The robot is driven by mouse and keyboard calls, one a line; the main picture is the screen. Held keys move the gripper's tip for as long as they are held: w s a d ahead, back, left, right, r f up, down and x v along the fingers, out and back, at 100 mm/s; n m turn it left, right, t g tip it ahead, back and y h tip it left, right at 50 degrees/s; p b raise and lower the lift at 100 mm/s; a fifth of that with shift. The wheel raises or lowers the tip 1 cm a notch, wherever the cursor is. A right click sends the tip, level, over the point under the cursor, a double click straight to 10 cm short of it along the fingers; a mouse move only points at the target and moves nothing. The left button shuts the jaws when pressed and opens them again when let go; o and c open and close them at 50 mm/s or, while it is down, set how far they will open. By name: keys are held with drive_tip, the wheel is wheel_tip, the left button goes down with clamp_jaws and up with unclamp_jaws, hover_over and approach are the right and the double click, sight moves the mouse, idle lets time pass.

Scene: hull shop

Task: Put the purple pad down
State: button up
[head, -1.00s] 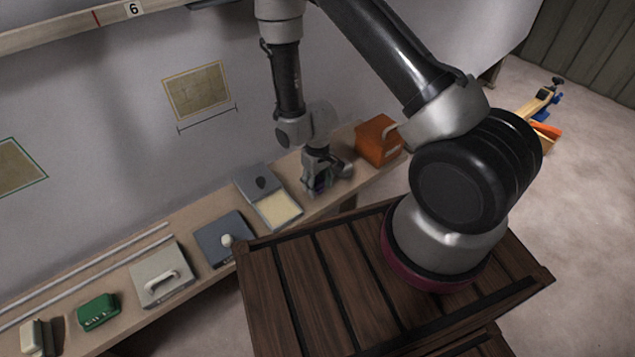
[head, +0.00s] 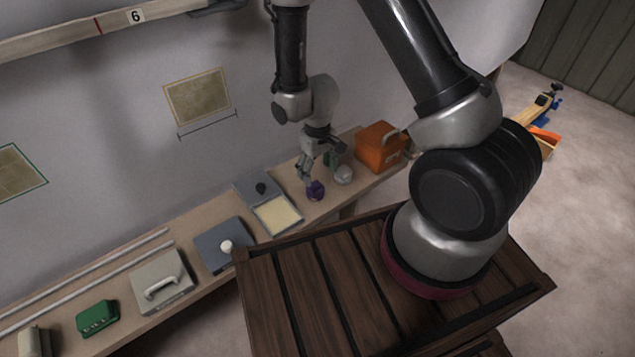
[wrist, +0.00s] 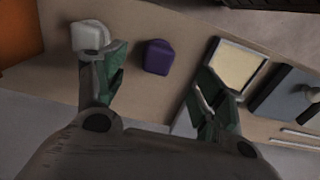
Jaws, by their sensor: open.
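The purple pad (head: 316,190) rests on the narrow bench, between the tray with the cream surface and the white object. In the wrist view the purple pad (wrist: 158,57) lies between and beyond the two fingertips, apart from both. My gripper (head: 319,168) is open and empty just above the pad in the head view. The wrist view shows its two green-padded fingers (wrist: 160,80) spread wide.
A white object (head: 343,174) and an orange box (head: 379,147) stand right of the pad. Left of it are an open tray with a cream surface (head: 277,214), a grey-blue box (head: 222,247), a handled plate (head: 163,280) and a green block (head: 97,317). The wall is close behind.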

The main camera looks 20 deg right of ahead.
drive_tip(key=s+d+r+m+t, duration=0.1)
drive_tip(key=d+r, duration=0.3)
drive_tip(key=r, duration=0.9)
drive_tip(key=s+d+r+m+t, duration=0.1)
drive_tip(key=d+r, duration=0.3)
drive_tip(key=r, duration=0.9)
drive_tip(key=s+d+r+t, duration=0.1)
drive_tip(key=s+d+r, duration=0.2)
drive_tip(key=s+r, duration=0.3)
drive_tip(key=s+d+r+m+t, duration=0.1)
drive_tip(key=s+d+r, duration=0.2)
drive_tip(key=s+r, duration=0.4)
drive_tip(key=s, duration=0.3)
drive_tip(key=shift+d+r+m, duration=0.3)
drive_tip(key=shift+o, duration=0.2)
